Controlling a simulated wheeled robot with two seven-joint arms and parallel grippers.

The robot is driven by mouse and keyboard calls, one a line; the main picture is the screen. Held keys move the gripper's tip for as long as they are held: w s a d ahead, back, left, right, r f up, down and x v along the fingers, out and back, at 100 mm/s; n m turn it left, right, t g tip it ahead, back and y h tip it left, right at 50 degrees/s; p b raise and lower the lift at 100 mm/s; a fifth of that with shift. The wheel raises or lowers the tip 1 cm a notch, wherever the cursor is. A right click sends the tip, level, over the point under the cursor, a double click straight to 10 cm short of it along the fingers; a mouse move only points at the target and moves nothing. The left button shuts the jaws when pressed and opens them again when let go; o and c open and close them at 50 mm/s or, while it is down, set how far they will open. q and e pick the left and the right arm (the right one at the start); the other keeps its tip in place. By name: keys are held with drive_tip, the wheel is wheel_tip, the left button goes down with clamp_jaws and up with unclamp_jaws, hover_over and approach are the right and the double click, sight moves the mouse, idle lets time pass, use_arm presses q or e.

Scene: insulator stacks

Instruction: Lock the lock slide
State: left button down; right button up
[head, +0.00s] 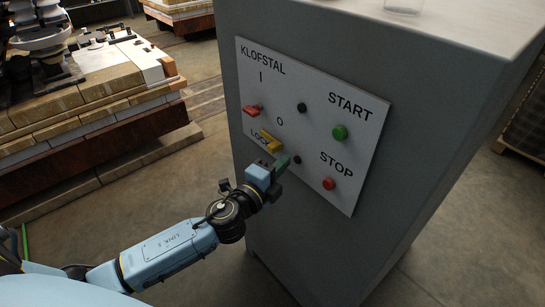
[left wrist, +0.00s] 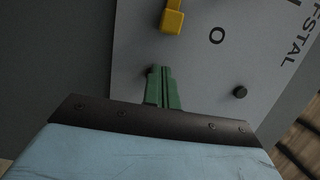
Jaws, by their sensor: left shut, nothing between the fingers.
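The yellow lock slide (head: 271,142) is on the white control panel (head: 362,152), next to the printed word LOCK, which it partly covers. It also shows at the top of the left wrist view (left wrist: 172,18). My left gripper (head: 284,162) has green fingers and is just below and right of the slide, apart from it. In the left wrist view the fingers (left wrist: 162,88) are shut together and empty, pointing toward the panel. Whether the fingertips touch the panel I cannot tell. My right gripper is not in view.
The panel also carries a red lever (head: 252,111), a black knob (head: 301,107), a second black knob (head: 297,160) close to my fingers, a green START button (head: 339,132) and a red STOP button (head: 329,183). A loaded pallet (head: 90,95) stands at the left.

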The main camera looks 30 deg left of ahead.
sight(268, 148)
use_arm(q)
drive_tip(key=a, duration=0.3)
drive_tip(key=shift+w+f, duration=0.1)
drive_tip(key=shift+w, duration=0.4)
drive_tip(key=shift+a, duration=0.1)
drive_tip(key=a, duration=0.1)
drive_tip(key=w+a, duration=0.1)
drive_tip(key=a, duration=0.1)
drive_tip(key=shift+w+a+b, duration=0.1)
drive_tip(key=shift+w+b, duration=0.05)
drive_tip(key=shift+b, duration=0.25)
